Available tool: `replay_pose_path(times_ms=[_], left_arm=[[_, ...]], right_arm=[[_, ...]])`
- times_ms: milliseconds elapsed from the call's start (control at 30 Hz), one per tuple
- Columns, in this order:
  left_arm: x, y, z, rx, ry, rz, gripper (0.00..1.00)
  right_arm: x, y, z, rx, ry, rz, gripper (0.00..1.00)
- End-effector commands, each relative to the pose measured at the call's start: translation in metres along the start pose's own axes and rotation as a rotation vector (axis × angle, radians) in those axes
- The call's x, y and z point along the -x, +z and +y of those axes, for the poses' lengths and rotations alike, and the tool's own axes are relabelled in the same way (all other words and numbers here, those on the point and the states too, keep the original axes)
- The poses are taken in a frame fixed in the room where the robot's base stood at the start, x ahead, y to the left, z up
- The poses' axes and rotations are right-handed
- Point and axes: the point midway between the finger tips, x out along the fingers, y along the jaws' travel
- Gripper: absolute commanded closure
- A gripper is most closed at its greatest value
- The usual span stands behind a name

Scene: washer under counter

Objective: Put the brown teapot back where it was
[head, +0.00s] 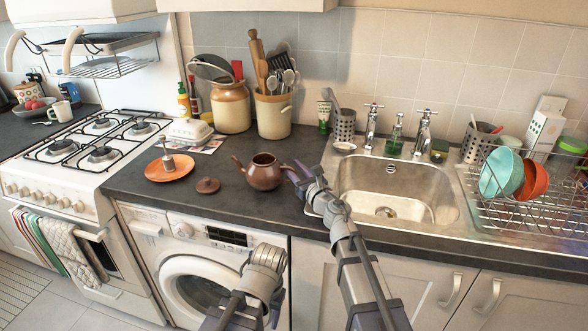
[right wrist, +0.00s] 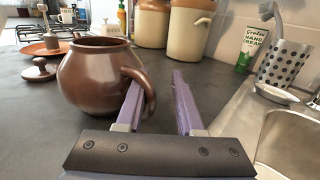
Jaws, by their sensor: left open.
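The brown teapot (head: 264,171) stands upright and open-topped on the dark counter, its spout to the left and its handle to the right. Its brown lid (head: 207,185) lies on the counter to its left. My right gripper (head: 297,172) is at the handle side of the pot, low over the counter. In the right wrist view the teapot (right wrist: 88,78) is close, and the right gripper's (right wrist: 155,85) purple fingers are apart, with part of the handle (right wrist: 148,88) showing between them. My left gripper (head: 250,300) is open and empty, low in front of the washer.
An orange plate (head: 168,172) with a metal item lies left of the lid. A butter dish (head: 190,130), a crock (head: 230,105) and a utensil pot (head: 273,112) stand behind. The sink (head: 395,190) is right of my right gripper. The stove (head: 90,150) is at left.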

Motion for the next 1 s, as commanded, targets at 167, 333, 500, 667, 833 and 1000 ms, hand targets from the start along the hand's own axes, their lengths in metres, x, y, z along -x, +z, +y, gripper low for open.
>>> replay_pose_path(times_ms=[167, 333, 500, 667, 833, 1000], left_arm=[[0.0, 0.0, 0.0, 0.0, 0.0, 0.0, 0.45], [0.0, 0.0, 0.0, 0.0, 0.0, 0.0, 0.45], [-0.001, 0.0, 0.0, 0.0, 0.0, 0.0, 0.45], [-0.001, 0.0, 0.0, 0.0, 0.0, 0.0, 0.45], [-0.002, 0.0, 0.0, 0.0, 0.0, 0.0, 0.45], [-0.003, 0.0, 0.0, 0.0, 0.0, 0.0, 0.45]], right_arm=[[0.0, 0.0, 0.001, 0.0, 0.002, 0.0, 0.51], [0.0, 0.0, 0.001, 0.004, 0.001, 0.001, 0.51], [0.009, 0.0, 0.001, 0.002, 0.001, 0.0, 0.51], [0.031, 0.0, 0.002, 0.002, 0.001, 0.0, 0.51], [0.06, -0.001, 0.002, 0.001, 0.0, 0.0, 0.51], [0.078, -0.001, 0.001, 0.001, -0.001, 0.0, 0.51]])
